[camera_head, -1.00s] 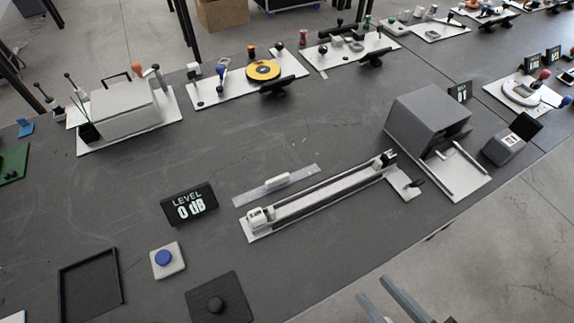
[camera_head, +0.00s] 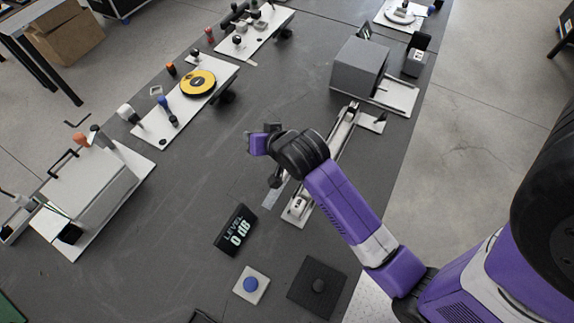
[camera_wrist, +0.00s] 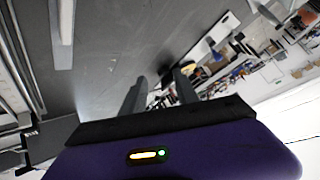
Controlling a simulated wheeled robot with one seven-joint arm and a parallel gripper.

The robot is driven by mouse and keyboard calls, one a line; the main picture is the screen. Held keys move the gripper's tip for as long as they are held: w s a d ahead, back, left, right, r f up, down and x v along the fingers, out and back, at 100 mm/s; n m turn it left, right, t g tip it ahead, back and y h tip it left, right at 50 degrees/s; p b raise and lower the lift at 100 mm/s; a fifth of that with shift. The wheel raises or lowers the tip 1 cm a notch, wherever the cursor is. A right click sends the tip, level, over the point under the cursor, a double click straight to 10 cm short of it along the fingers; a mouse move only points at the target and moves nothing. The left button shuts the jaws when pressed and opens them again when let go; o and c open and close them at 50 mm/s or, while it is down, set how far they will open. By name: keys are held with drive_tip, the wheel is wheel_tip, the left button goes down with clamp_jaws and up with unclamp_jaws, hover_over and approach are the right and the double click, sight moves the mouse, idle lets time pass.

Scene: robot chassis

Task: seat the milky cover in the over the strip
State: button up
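The milky cover (camera_head: 271,197), a flat pale translucent strip, lies on the dark bench beside the long channel. My arm and gripper hide much of it in the head view. The long pale base with the strip channel (camera_head: 338,142) runs up and right from a white end block (camera_head: 297,206); my arm crosses in front of its middle. My gripper (camera_head: 274,180) hangs above the bench near the cover. In the wrist view its two dark fingers (camera_wrist: 160,88) are apart with nothing between them. A pale bar (camera_wrist: 62,35) at upper left there may be the cover; I cannot tell.
A black display (camera_head: 236,229) reading LEVEL 0 dB stands left of the channel. A grey box (camera_head: 359,67) stands at the channel's far end. The bench's middle left is clear.

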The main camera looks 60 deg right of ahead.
drive_tip(key=d+f+m+g, duration=0.1)
drive_tip(key=d+m+g, duration=0.2)
drive_tip(key=g, duration=0.1)
drive_tip(key=m+g+y+p, duration=0.1)
drive_tip(key=m+g+y, duration=0.2)
drive_tip(key=m+g, duration=0.2)
hover_over(287, 171)
wheel_tip(287, 171, down, 2)
drive_tip(key=shift+w+f, duration=0.15)
drive_tip(key=shift+f, duration=0.1)
drive_tip(key=shift+s+f, duration=0.2)
drive_tip(key=shift+f, duration=0.6)
drive_tip(key=shift+w+d+f+p, duration=0.15)
drive_tip(key=shift+f+p, duration=0.1)
drive_tip(key=shift+f, duration=0.75)
drive_tip(key=shift+d+f+p, duration=0.15)
drive_tip(key=shift+f+p, duration=0.05)
drive_tip(key=shift+f, duration=0.85)
drive_tip(key=shift+w+d+f+p, duration=0.15)
drive_tip(key=shift+f+p, duration=0.1)
drive_tip(key=shift+f, duration=0.75)
clamp_jaws()
